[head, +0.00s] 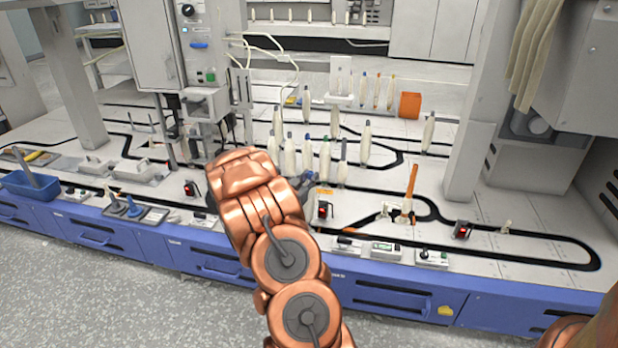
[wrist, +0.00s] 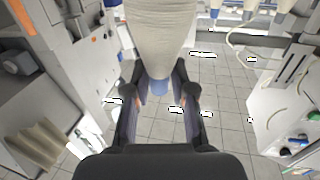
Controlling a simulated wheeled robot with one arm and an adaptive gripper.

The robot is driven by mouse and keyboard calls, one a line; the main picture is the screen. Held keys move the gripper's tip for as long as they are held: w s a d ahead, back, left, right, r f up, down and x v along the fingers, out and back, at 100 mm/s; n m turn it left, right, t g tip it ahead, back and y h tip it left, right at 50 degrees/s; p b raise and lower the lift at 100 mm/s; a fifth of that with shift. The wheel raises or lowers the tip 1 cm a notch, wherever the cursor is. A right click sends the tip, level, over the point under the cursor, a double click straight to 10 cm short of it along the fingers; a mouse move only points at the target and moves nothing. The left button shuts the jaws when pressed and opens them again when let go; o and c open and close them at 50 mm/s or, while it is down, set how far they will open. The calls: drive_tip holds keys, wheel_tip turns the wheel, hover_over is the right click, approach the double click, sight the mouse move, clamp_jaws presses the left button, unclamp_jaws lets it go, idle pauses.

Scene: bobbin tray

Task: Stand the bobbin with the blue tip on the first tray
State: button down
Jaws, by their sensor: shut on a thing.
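In the wrist view, my gripper (wrist: 157,84) is shut on a white bobbin (wrist: 160,38) with a blue tip. The blue tip (wrist: 157,87) lies between the two dark fingers, and the white body extends to the top edge of the view. In the head view, my copper arm hides the gripper, and I cannot pick out the held bobbin for sure. I cannot tell which tray is the first.
The pale bench (head: 520,265) carries black track lines. An orange post (head: 410,187), an orange box (head: 410,105) and a lone bobbin (head: 428,132) are at the right. A blue bin (head: 30,187) stands far left. The right front of the bench is fairly clear.

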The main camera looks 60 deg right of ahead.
drive_tip(key=shift+f, duration=0.2)
drive_tip(key=c, duration=1.2)
unclamp_jaws()
drive_tip(key=shift+c, duration=0.2)
drive_tip(key=s+a, duration=0.1)
drive_tip(key=a, duration=1)
drive_tip(key=shift+s, duration=0.25)
